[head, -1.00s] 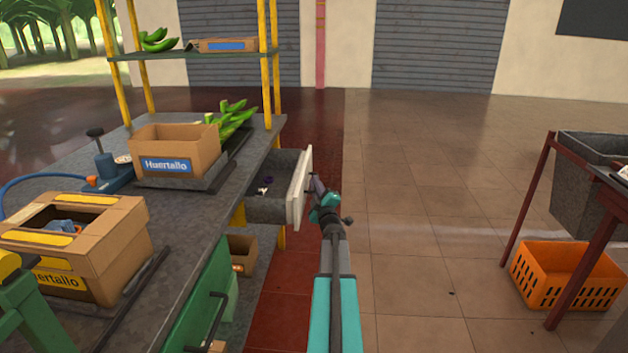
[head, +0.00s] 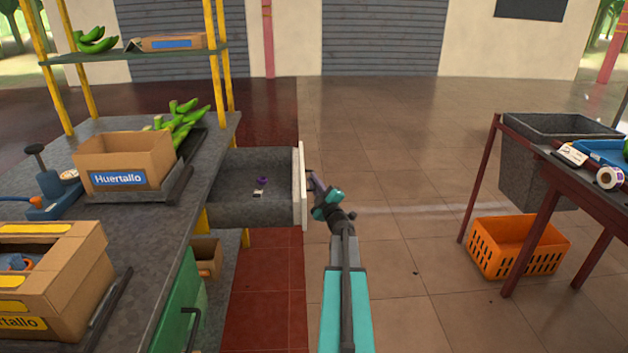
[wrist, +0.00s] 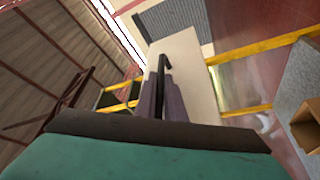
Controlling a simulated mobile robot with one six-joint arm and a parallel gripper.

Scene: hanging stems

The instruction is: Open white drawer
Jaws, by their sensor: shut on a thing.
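The white drawer front (head: 300,185) stands out from the right side of the workbench in the head view. Its grey box (head: 250,205) is open to above, with a small purple thing (head: 262,181) and a small pale thing inside. My gripper (head: 312,179) is at the outer face of the drawer front, on its right. In the wrist view the white front (wrist: 185,70) fills the middle, and my gripper (wrist: 160,95) is shut on its dark bar handle (wrist: 162,70).
The workbench (head: 150,240) holds cardboard boxes (head: 125,165) and green bananas (head: 182,122). A green drawer (head: 185,305) is below at the near side. An orange crate (head: 518,245) and a side table (head: 570,165) stand at the right. The tiled floor between is clear.

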